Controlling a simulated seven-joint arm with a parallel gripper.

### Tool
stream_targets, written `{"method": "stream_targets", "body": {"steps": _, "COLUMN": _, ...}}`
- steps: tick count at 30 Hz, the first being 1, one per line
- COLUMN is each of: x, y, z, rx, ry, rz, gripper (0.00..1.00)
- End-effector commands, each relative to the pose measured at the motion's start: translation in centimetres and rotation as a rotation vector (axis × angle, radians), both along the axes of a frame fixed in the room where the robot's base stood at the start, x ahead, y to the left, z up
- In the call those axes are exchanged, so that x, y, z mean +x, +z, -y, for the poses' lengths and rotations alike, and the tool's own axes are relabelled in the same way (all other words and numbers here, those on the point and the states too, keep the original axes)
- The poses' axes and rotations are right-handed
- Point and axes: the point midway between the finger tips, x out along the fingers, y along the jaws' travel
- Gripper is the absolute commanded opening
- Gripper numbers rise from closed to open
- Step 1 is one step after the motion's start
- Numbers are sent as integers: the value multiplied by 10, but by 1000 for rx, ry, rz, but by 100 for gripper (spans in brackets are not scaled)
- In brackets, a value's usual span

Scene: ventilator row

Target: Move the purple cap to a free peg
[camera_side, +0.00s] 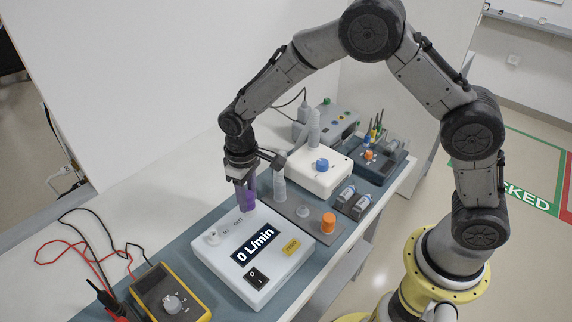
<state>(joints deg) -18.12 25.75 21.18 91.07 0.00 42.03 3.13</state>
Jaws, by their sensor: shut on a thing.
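The purple cap (246,199) is between the fingers of my gripper (244,184), at the back edge of the white flow meter box (211,262). My gripper points down and is shut on the cap. I cannot tell whether the cap's lower end touches the box or is just above it. A grey plate (314,240) to the right of the box carries an orange cap (328,223) and a small grey knob-like piece (303,212). A ribbed pale grey piece (279,187) stands behind them. Any bare pegs are hard to make out.
The white box reads 0 L/min and has a pale port (212,237) at its left. A yellow multimeter (170,295) with red and black leads lies at front left.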

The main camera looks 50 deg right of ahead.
Motion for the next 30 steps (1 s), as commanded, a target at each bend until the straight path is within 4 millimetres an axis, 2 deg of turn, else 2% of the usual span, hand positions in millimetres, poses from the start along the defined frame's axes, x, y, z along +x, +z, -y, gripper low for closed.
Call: {"method": "stream_targets", "body": {"steps": 30, "x": 0, "y": 37, "z": 0, "rx": 1, "ry": 0, "rz": 2, "gripper": 0}}
